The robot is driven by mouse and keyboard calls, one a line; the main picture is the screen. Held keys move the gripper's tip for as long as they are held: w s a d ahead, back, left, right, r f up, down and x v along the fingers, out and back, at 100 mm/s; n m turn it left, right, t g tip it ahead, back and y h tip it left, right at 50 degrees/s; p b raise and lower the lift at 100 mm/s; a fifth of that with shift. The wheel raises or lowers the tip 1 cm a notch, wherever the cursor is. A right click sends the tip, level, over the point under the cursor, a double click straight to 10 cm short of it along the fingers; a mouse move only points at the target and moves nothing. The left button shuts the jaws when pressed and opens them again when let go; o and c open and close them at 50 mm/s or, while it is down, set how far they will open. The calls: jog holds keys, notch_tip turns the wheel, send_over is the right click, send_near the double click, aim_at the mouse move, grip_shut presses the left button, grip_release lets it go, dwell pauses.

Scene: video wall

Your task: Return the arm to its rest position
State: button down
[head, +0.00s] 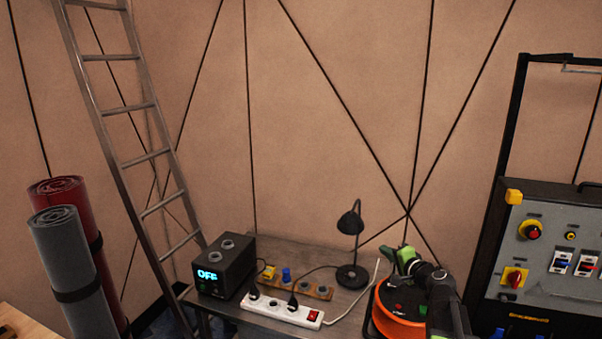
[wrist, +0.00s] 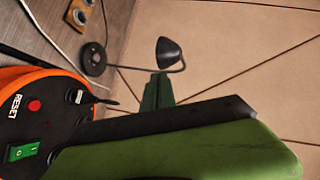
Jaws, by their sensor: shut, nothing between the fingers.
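My gripper (head: 404,255), with green fingers, is at the lower right of the head view, raised in front of the wall and above the orange cable reel (head: 391,322). It is shut with nothing held. In the wrist view a large green and black finger crosses the lower part of the picture. The cable reel (wrist: 42,103) shows at its left, with a red reset button and a green switch, close by the gripper. My arm hides part of the reel in the head view.
A table (head: 345,297) carries a black lamp (head: 350,225), a black box reading OFF (head: 225,267) and a white power strip (head: 282,312). A control panel (head: 550,255) stands right of my arm. A ladder (head: 145,155) and rolled mats (head: 75,265) are left. Space above the table is clear.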

jog(key=s+a+f+n+g+y, duration=0.1)
jog(key=s+a+f+n+g, duration=0.3)
jog(key=a, duration=0.6)
jog(key=s+a+f+n+g+y, duration=0.1)
jog(key=s+a+f+n+g, duration=0.3)
jog(key=a, duration=0.6)
jog(key=s+a+f+n+g+h, duration=0.1)
jog(key=s+f+n+g+h, duration=0.25)
jog(key=s+f, duration=0.6)
jog(key=s+d+f+g+h, duration=0.1)
jog(key=s+d+g+h, duration=0.2)
jog(key=s+d, duration=0.4)
jog(key=shift+s+d, duration=0.25)
jog(key=shift+s, duration=0.2)
jog(key=shift+f+g, duration=0.1)
jog(key=shift+g, duration=0.15)
